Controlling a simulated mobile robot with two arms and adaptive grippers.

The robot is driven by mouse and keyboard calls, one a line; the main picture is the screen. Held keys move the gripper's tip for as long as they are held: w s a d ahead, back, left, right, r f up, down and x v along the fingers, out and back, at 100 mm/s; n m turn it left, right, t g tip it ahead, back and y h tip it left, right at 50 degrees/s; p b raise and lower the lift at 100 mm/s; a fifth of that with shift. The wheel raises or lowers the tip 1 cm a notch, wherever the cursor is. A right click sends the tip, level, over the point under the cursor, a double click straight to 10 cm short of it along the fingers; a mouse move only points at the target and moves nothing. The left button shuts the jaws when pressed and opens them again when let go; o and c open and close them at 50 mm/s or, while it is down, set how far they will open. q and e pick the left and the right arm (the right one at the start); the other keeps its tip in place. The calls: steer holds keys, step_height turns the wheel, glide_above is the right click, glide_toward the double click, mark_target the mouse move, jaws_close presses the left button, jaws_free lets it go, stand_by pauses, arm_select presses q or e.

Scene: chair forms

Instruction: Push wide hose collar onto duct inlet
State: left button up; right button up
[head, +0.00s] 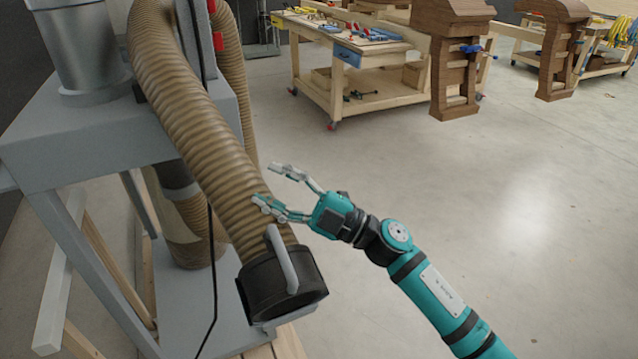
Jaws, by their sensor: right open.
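A wide ribbed tan hose (190,110) hangs down from the upper left beside a grey machine. At its lower end is a black hose collar (270,291) with a curved grey handle (283,262). The collar's open end faces down and right. My right gripper (265,184) is open and empty, its fingers pointing left at the hose, above the collar. One finger overlaps the hose's right edge in the picture; I cannot tell whether they touch. I cannot make out for certain which part is the duct inlet. My left gripper is not in view.
The grey machine frame (75,135) carries a metal cylinder (85,45) at the left. A second hose (232,75) hangs behind the first. A wooden workbench (345,65) with tools and brown wooden chair forms (457,55) stand at the back. The floor on the right is clear.

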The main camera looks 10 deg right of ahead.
steer(key=s+a+r+n+g+h+p, duration=0.3)
steer(key=s+a+r+n+g+p, duration=0.15)
steer(key=s+r+n+g, duration=0.95)
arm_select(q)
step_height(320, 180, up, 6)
arm_select(e)
steer(key=t+h, duration=0.8)
steer(key=h, duration=0.5)
glide_toward(286, 252)
steer(key=shift+n, duration=0.3)
steer(key=b+x, duration=0.1)
steer(key=x, duration=0.4)
steer(key=shift+a+f, duration=0.2)
steer(key=shift+f, duration=0.1)
steer(key=b+x, duration=0.4)
steer(key=shift+w+f, duration=0.15)
steer(key=shift+f, duration=0.05)
steer(key=shift+w+a+f+b, duration=0.15)
steer(key=shift+a+f+b, duration=0.3)
steer(key=shift+b, duration=0.25)
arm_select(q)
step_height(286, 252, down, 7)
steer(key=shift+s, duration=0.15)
arm_select(e)
steer(key=shift+d, duration=0.1)
